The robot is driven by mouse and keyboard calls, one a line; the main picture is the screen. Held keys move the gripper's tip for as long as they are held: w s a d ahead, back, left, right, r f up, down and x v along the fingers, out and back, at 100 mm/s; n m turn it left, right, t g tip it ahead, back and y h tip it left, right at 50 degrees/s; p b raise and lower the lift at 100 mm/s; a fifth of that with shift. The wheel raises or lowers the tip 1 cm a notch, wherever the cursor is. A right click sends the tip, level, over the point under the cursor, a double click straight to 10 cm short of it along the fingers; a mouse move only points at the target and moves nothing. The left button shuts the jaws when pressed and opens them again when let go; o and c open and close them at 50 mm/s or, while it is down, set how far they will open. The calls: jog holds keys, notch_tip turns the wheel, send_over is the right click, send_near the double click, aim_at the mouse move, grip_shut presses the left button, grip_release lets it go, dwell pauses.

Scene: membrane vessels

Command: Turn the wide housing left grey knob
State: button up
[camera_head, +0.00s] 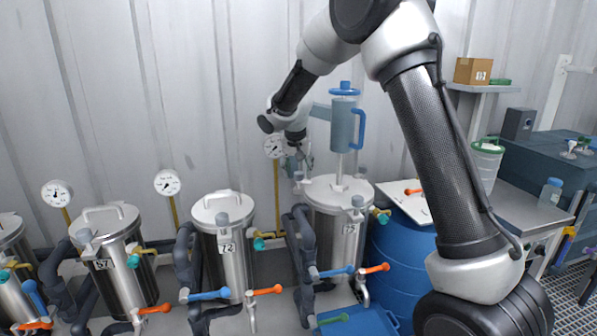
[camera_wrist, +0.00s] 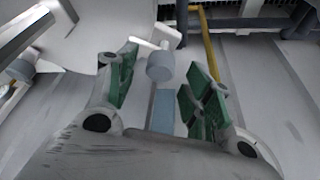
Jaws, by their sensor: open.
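The wide housing (camera_head: 333,228) is a steel vessel with a pale lid, right of centre in the head view. Grey knobs sit around its lid rim. The left grey knob (camera_head: 298,177) is just below my gripper (camera_head: 300,161), partly hidden. In the wrist view, a grey knob (camera_wrist: 160,66) with a white rod beside it appears between the green-padded fingers of my gripper (camera_wrist: 165,78). The fingers are open, with visible gaps on both sides of the knob. I cannot tell how far down they reach around it.
A pressure gauge (camera_head: 274,146) is behind my gripper. Narrower steel vessels (camera_head: 222,245) with coloured valves stand to the left. A blue barrel (camera_head: 400,265) is on the right.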

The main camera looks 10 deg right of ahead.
jog(key=shift+w+f, duration=0.15)
jog(key=shift+f, duration=0.3)
jog(key=shift+d, duration=0.1)
jog(key=c, duration=1)
jog(key=shift+n, duration=0.3)
jog(key=n+y, duration=0.1)
jog(key=n, duration=0.1)
jog(key=shift+d+n+t, duration=0.1)
jog(key=shift+n+t, duration=0.2)
jog(key=shift+n+y, duration=0.9)
jog(key=shift+n, duration=1.1)
